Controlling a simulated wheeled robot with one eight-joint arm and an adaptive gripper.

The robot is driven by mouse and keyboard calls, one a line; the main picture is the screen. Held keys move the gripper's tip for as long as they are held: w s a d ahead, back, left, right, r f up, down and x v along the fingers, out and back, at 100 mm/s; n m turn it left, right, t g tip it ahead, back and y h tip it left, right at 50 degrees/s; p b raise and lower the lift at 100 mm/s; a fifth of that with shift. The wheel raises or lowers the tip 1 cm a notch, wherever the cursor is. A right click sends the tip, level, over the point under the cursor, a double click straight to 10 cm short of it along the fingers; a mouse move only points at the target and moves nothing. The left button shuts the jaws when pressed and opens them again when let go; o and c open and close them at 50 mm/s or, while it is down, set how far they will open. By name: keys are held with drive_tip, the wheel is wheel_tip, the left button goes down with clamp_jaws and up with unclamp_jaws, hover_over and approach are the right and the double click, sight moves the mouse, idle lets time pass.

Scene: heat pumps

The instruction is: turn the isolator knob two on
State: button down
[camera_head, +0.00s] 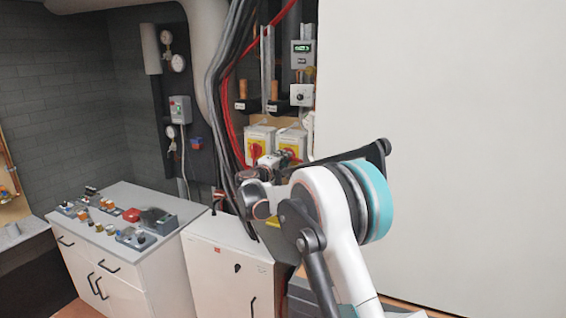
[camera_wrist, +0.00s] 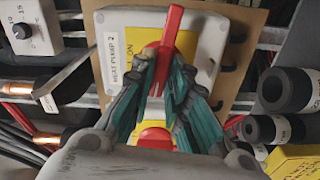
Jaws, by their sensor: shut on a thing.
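Isolator two is a pale grey box (camera_wrist: 108,18) with a yellow plate (camera_wrist: 145,45), labelled "HEAT PUMP 2" in the wrist view. The label reads sideways there, so that view is rolled. Its red knob (camera_wrist: 173,28) runs nearly upright in that picture, leaning slightly right at the top. My gripper (camera_wrist: 168,85) is shut on this knob, its teal-lined fingers on either side of the handle. In the head view my gripper (camera_head: 284,158) is at the right-hand of two isolators, whose yellow plate (camera_head: 292,137) is partly hidden behind it.
The other isolator (camera_head: 258,145), with a red knob on yellow, stands close to the left. Black cables (camera_head: 222,85) hang beside it. A white cabinet (camera_head: 225,250) stands below. A large white panel (camera_head: 450,110) fills the right. Dark pipe ends (camera_wrist: 288,90) are close by in the wrist view.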

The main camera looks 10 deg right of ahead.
drive_tip(key=shift+f+m+b, duration=0.15)
drive_tip(key=shift+m+b, duration=2.4)
drive_tip(key=shift+m, duration=5.35)
drive_tip(key=c, duration=1.6)
unclamp_jaws()
drive_tip(key=shift+o, duration=0.2)
drive_tip(key=shift+s+a, duration=0.1)
drive_tip(key=v, duration=1.1)
drive_tip(key=shift+s+a, duration=0.2)
drive_tip(key=shift+s, duration=0.15)
